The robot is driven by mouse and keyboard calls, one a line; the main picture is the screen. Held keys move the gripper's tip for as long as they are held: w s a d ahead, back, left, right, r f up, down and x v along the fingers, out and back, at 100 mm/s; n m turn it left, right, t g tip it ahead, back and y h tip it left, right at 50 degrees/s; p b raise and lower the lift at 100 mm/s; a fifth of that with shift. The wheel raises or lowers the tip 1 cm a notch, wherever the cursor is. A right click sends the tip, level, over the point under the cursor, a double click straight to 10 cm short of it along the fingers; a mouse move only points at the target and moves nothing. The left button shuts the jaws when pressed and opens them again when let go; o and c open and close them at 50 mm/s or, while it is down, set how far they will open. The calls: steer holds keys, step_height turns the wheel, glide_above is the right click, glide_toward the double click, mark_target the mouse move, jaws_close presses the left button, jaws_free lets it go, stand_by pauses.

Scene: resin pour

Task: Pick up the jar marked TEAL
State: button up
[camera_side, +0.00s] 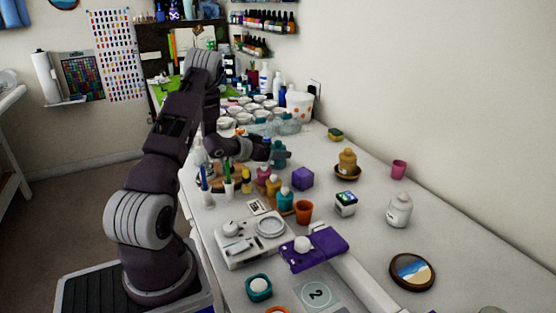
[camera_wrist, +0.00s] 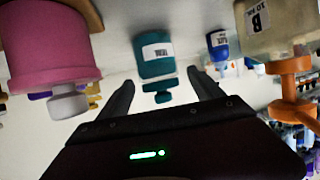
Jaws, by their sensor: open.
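In the wrist view a teal jar (camera_wrist: 154,55) with a white label and a teal cap shows upside down in the picture. Its label is too small to read. My gripper (camera_wrist: 162,84) is open, with one dark finger on each side of the jar's cap end, and a gap shows on both sides. In the side view my gripper (camera_side: 270,152) is over the far half of the bench, beside a teal shape (camera_side: 279,153).
In the wrist view a pink bottle (camera_wrist: 48,45) is at left, and a beige bottle (camera_wrist: 278,25) and a blue bottle (camera_wrist: 220,45) at right. Small cups crowd the back.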

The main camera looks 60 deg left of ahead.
steer(key=x, duration=0.4)
steer(key=shift+w+f, duration=0.1)
steer(key=shift+w, duration=0.3)
jaws_close()
